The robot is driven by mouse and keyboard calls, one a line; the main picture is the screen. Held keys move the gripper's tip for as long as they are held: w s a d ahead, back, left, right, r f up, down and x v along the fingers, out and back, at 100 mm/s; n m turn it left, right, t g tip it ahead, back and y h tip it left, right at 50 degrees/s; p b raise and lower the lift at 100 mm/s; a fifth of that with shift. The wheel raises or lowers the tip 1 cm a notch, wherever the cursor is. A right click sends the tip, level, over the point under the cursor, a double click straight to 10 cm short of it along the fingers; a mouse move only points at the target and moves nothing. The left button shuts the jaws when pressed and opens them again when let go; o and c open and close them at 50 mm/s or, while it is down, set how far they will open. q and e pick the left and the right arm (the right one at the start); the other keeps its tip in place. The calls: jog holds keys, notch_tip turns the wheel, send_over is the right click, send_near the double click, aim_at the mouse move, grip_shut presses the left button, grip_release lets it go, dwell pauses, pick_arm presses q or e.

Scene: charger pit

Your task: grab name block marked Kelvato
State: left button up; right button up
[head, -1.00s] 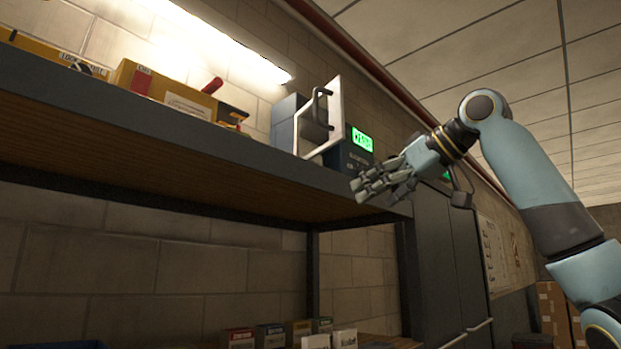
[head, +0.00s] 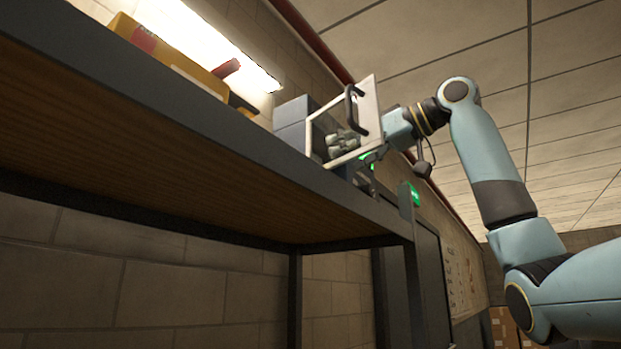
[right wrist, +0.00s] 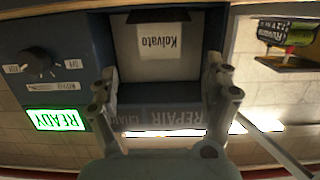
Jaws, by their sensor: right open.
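The block with a pale label reading Kelvato (right wrist: 158,42) shows upside down in the right wrist view, inside a recess of the dark blue charger housing (right wrist: 75,65). In that view my right gripper (right wrist: 162,78) is open, with one finger on each side of the recess mouth and nothing between them. The block lies just beyond the fingertips; I cannot tell whether they touch it. In the head view my right gripper (head: 341,145) shows through the frame of the charger's open white door (head: 371,105). The block is hidden there. My left gripper is not in view.
The charger stands on a high shelf (head: 200,120) with a dark front edge. A yellow box (head: 165,60) lies to its left. In the right wrist view, a green READY display (right wrist: 57,120) and a knob (right wrist: 38,62) are at the left.

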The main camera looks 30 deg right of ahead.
jog(key=shift+p+x, duration=0.3)
jog(key=shift+x, duration=0.7)
jog(key=shift+w+a, duration=0.2)
jog(key=shift+w, duration=0.15)
jog(key=p+x, duration=0.1)
jog(key=x, duration=0.1)
jog(key=p+x, duration=0.2)
jog(key=shift+w+a+r, duration=0.1)
jog(key=shift+w+r, duration=0.1)
jog(key=shift+w, duration=0.15)
jog(key=shift+w+a+f, duration=0.1)
jog(key=shift+w, duration=0.1)
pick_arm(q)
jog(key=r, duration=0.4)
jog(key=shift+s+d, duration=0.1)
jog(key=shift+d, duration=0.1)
pick_arm(e)
jog(key=shift+s, duration=0.1)
jog(key=c, duration=0.4)
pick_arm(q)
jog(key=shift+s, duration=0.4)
pick_arm(e)
jog(key=c, duration=0.9)
